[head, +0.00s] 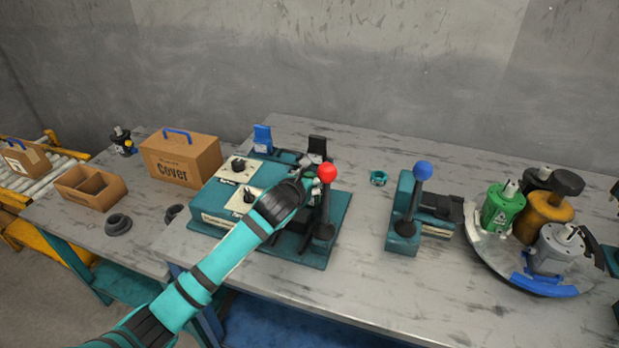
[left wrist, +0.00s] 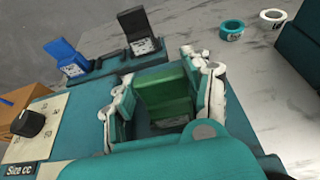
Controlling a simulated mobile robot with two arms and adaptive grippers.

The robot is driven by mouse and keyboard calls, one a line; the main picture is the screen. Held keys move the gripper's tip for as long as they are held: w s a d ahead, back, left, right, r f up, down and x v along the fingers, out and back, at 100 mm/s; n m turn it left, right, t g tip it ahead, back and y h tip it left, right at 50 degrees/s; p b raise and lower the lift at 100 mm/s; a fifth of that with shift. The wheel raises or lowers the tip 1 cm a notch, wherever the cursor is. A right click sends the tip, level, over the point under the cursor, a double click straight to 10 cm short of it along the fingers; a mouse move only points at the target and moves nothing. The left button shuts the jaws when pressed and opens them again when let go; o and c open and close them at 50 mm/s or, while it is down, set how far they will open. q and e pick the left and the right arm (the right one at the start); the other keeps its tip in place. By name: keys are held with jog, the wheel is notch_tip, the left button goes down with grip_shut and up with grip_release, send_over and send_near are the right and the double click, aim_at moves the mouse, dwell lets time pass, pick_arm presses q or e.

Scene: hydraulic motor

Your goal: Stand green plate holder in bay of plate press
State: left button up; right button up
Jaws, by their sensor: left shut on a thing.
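The green plate holder (left wrist: 166,100) is between the two fingers of my left gripper (left wrist: 162,95), which is shut on it. It looks upright, with its back plate raised. In the head view my left gripper (head: 308,187) is over the teal plate press (head: 215,215), close to the red-ball lever (head: 327,172); my arm hides most of the holder and the bay there. A blue plate holder (head: 262,138) and a black plate holder (head: 317,147) stand at the back of the press; they also show in the left wrist view as blue (left wrist: 66,58) and black (left wrist: 136,32). I cannot tell whether the green holder touches the press.
A blue-ball lever press (head: 405,222) stands to the right, with a teal ring (head: 378,178) behind it. A round tray (head: 490,262) carries several motors. A cover box (head: 180,158) and an open carton (head: 90,188) are at left.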

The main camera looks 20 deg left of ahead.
pick_arm(q)
jog(key=o, duration=1.2)
jog(key=shift+f, duration=0.1)
jog(key=shift+c, duration=0.2)
jog(key=shift+s+r, duration=0.1)
jog(key=shift+r, duration=0.1)
jog(key=v, duration=1.2)
jog(key=shift+p, duration=0.3)
